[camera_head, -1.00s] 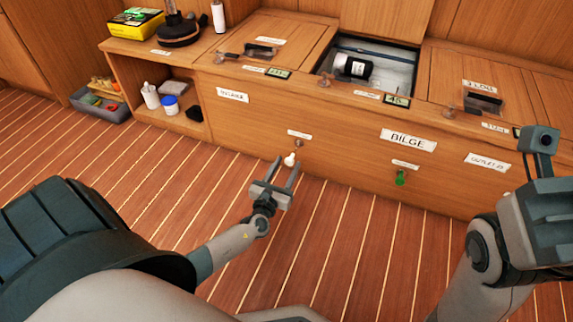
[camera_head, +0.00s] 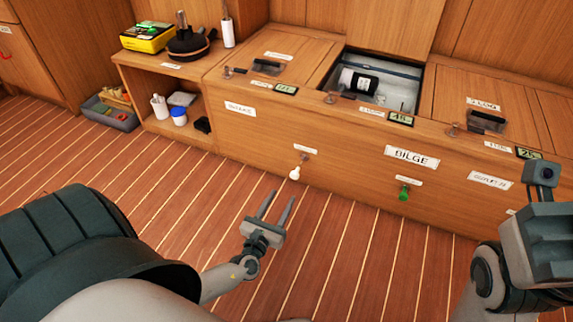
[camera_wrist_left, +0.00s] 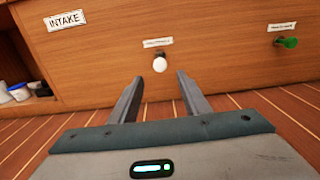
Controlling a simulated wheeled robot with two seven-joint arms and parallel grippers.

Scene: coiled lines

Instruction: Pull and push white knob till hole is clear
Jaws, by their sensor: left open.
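The white knob (camera_head: 295,174) sticks out from the front of the wooden bench, under a small label, left of the BILGE sign. It also shows in the left wrist view (camera_wrist_left: 159,64), just beyond and between the fingertips. My left gripper (camera_head: 277,195) is open and empty, in front of the knob and apart from it. Its two fingers point toward the bench front. The open hatch (camera_head: 375,85) in the bench top shows a dark and white cylinder (camera_head: 359,81) inside.
A green knob (camera_head: 404,193) is on the same front, to the right. A shelf unit (camera_head: 165,117) with bottles stands at the left, with a grey bin (camera_head: 112,116) on the floor beside it. The floor before the bench is clear.

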